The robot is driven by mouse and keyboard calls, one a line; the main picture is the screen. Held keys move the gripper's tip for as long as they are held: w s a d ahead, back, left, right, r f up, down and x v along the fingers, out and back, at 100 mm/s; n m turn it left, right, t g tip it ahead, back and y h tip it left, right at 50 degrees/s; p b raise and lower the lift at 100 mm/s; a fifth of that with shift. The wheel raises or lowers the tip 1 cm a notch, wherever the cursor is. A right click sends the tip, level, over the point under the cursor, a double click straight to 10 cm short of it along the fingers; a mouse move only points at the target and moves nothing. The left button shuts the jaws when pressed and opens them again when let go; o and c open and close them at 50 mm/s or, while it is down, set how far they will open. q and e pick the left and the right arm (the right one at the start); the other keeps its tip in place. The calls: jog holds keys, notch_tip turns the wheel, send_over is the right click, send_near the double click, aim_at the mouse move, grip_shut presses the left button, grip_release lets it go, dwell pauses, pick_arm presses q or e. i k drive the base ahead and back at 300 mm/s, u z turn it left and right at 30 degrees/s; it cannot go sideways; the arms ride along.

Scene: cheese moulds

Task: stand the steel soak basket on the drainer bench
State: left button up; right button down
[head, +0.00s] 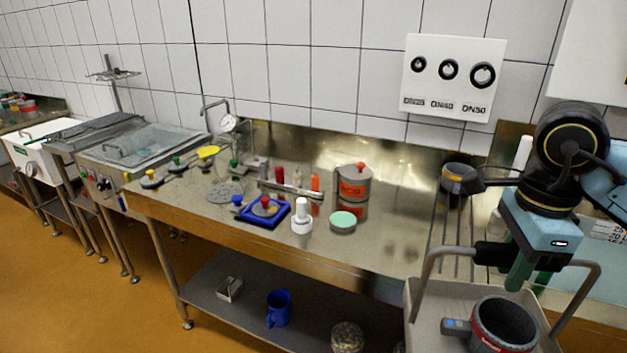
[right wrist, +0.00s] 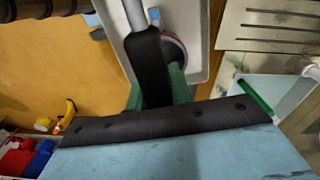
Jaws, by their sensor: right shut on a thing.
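The steel soak basket (head: 436,314) is a pale grey open tray with a raised steel bail handle, at the bottom right of the head view. A dark cup with a red band (head: 503,325) is in it. My right gripper (head: 519,266) is shut on the handle's black grip (head: 494,254). The right wrist view shows the green fingers (right wrist: 160,92) around the grip, with the tray (right wrist: 200,35) below. My left gripper is out of view.
A steel bench (head: 385,246) runs left, carrying a red-labelled pot (head: 353,184), white bottle (head: 301,217), blue tray (head: 262,220) and green-topped tub (head: 342,222). A dark cup (head: 458,177) stands at the back of the drainer. Orange floor (head: 90,312) is open at front left.

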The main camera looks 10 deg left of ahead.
aim_at(430, 233)
jog(key=i, duration=1.35)
